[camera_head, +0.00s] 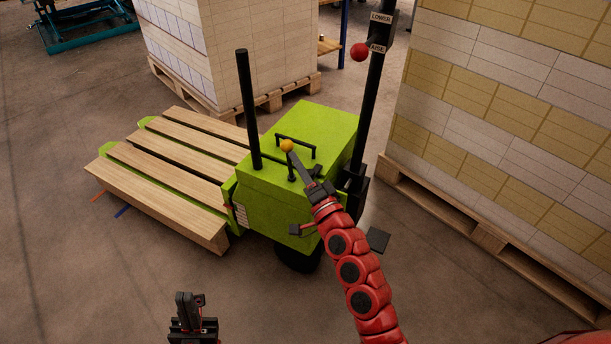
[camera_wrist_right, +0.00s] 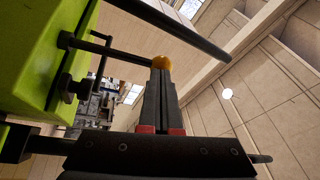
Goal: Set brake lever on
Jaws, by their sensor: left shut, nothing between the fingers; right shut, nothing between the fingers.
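The brake lever is a thin black rod with an orange ball knob (camera_head: 287,145), on top of the green pallet-truck body (camera_head: 318,130). In the right wrist view the knob (camera_wrist_right: 161,62) sits right at the fingertips, and its rod (camera_wrist_right: 110,50) runs left to the green body. My right gripper (camera_head: 293,158) is shut with nothing in it, its tips at the knob; I cannot tell whether they touch. My left gripper (camera_head: 190,299) is shut and empty, low in front of the truck, well away from the lever.
A black post (camera_head: 249,110) and a tall mast (camera_head: 374,100) with a red ball lever (camera_head: 360,52) rise from the truck. Its forks carry an empty wooden pallet (camera_head: 165,165). Stacked reams on pallets stand behind (camera_head: 240,50) and at right (camera_head: 500,130).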

